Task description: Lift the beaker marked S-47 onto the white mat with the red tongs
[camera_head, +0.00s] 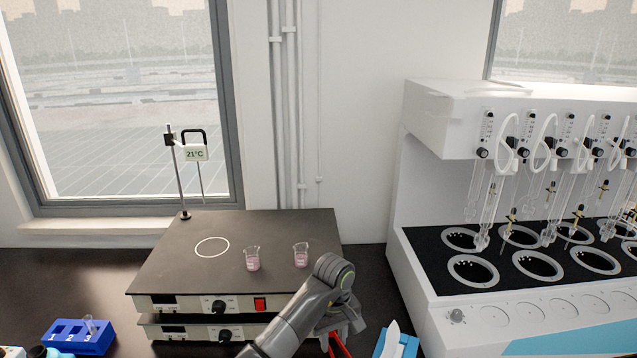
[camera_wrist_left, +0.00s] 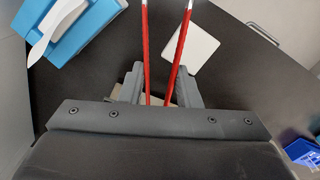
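Two small glass beakers with pink liquid stand on the dark top of the hot plate: a left one (camera_head: 252,259) and a right one (camera_head: 301,255). Their labels are too small to read. My left gripper (camera_head: 338,332) is low in front of the hot plate, pointing down. In the left wrist view its two fingers (camera_wrist_left: 160,88) flank the two legs of the red tongs (camera_wrist_left: 163,45) closely, one finger on each side. The tongs also show in the head view (camera_head: 338,346), partly hidden. The white mat (camera_wrist_left: 195,47) lies on the dark table. My right gripper is not in view.
The hot plate (camera_head: 180,262) has a white ring and a thermometer stand (camera_head: 180,180) reading 21°C. A blue rack (camera_head: 78,338) is at front left. A blue-and-white box (camera_head: 398,342) is close right of my gripper. The large distiller (camera_head: 440,130) stands at right.

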